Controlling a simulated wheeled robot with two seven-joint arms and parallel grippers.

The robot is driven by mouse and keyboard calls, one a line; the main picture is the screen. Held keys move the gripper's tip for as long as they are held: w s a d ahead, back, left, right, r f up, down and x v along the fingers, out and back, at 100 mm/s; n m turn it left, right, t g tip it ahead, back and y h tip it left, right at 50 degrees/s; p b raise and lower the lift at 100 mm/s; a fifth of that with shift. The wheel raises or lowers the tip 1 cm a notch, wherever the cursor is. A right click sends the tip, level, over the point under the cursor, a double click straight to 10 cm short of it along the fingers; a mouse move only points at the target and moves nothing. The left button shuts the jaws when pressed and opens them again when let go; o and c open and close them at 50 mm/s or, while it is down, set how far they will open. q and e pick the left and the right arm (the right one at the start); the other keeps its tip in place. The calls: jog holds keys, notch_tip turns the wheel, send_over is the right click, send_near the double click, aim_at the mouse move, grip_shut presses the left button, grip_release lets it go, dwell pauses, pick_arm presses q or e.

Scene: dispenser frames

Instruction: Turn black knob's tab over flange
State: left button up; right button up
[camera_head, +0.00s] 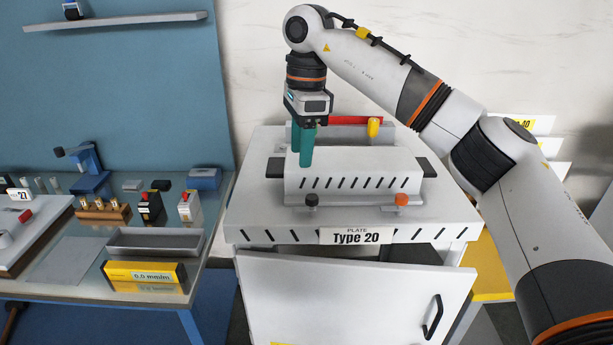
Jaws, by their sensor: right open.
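The black knob (312,200) stands at the front left of the white fixture block (350,180) on the plate marked Type 20. Its tab is too small for me to make out against the flange. An orange knob (402,200) stands at the front right of the same block. My right gripper (304,158) points down with teal fingers, above the left part of the block, behind and above the black knob and apart from it. It is open, and I see nothing between the fingers. My left gripper is not in view.
Behind the block are a red bar (345,121) and a yellow knob (374,127). Black handles (427,167) stick out at the block's sides. A cabinet door (350,300) hangs below the plate. A side table at left holds a grey tray (155,242), a yellow box (145,275) and tools.

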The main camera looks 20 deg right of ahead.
aim_at(311, 197)
jog(key=shift+h, duration=0.4)
jog(key=f, duration=0.3)
jog(key=d+f+p, duration=0.1)
jog(key=f, duration=0.2)
jog(key=f+p, duration=0.1)
jog(key=f, duration=0.2)
jog(key=shift+s+d, duration=0.25)
jog(key=shift+d, duration=0.15)
jog(key=shift+f, duration=0.55)
jog(key=c, duration=1)
